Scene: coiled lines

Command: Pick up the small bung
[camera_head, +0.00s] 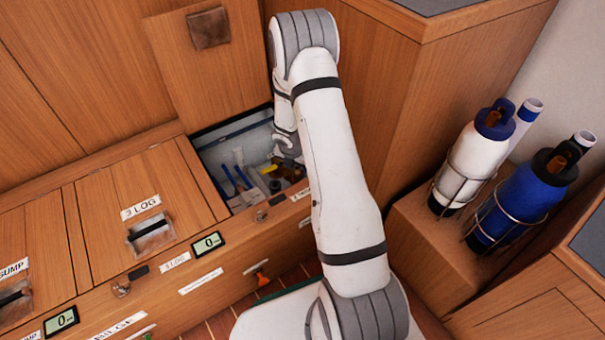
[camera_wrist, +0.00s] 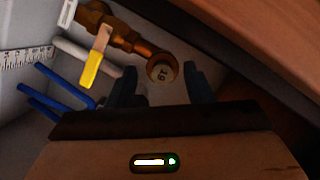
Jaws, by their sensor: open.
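My gripper (camera_wrist: 162,76) is open, with one dark finger on each side of the bung in the picture and a gap to each. The depth between fingertips and bung is unclear. In the head view my arm reaches down into the open locker (camera_head: 208,138), and I cannot make out the bung there.
A brass valve (camera_wrist: 122,38) with a yellow-tipped handle (camera_wrist: 95,62) is just left of the bung. Blue pipes (camera_wrist: 65,85) and a white ruled strip (camera_wrist: 25,57) lie further left. A wooden edge (camera_wrist: 235,50) runs close on the right. The raised lid (camera_head: 205,75) stands behind.

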